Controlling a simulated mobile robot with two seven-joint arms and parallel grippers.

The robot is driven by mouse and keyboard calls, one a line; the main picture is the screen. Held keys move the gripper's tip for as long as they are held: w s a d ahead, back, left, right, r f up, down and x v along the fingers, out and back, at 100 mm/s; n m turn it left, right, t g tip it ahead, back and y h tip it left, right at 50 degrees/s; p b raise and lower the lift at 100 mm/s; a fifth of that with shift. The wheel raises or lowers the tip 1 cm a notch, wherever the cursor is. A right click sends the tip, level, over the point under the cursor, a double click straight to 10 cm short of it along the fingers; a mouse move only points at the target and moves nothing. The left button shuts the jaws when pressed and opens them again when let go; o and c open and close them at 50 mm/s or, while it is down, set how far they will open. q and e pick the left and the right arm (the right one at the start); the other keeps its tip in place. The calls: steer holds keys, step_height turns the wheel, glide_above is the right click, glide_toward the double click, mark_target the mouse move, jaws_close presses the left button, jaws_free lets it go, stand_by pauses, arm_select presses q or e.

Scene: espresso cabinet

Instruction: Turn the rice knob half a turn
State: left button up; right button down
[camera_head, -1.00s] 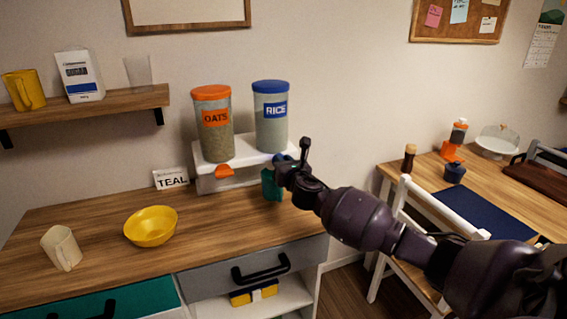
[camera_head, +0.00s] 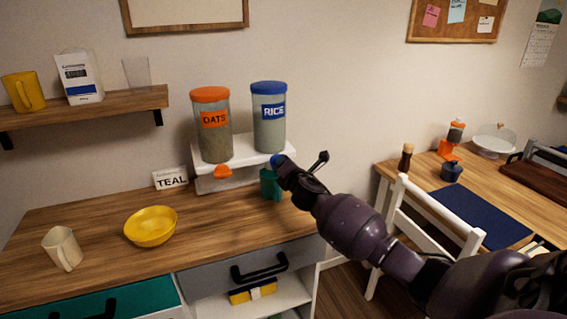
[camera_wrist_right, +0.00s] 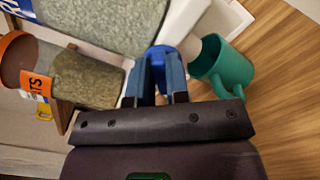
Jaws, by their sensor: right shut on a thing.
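The rice dispenser (camera_head: 269,120), with a blue lid and blue label, stands on a white base next to the oats dispenser (camera_head: 212,128). Its blue knob (camera_head: 277,160) shows just past my right gripper (camera_head: 284,168). In the right wrist view the blue knob (camera_wrist_right: 160,52) sits between the two fingers of my right gripper (camera_wrist_right: 162,75), which is shut on it. A teal mug (camera_head: 268,186) stands under the rice outlet and also shows beside the fingers in the right wrist view (camera_wrist_right: 226,70). My left gripper is not in view.
The orange oats knob (camera_head: 223,172) is left of the rice knob. A white chair (camera_head: 430,215) stands to the right.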

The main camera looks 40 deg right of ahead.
steer(key=shift+d+f+m+p, duration=0.1)
steer(key=shift+f+m+p, duration=0.1)
steer(key=shift+m, duration=1.75)
steer(key=shift+d+f+m+p, duration=0.1)
steer(key=shift+f+m, duration=0.05)
steer(key=shift+m, duration=1.8)
steer(key=c, duration=1.1)
jaws_free()
steer(key=shift+s, duration=0.1)
steer(key=v, duration=1)
steer(key=shift+s+p, duration=0.3)
steer(key=shift+s, duration=0.1)
steer(key=shift+m, duration=0.4)
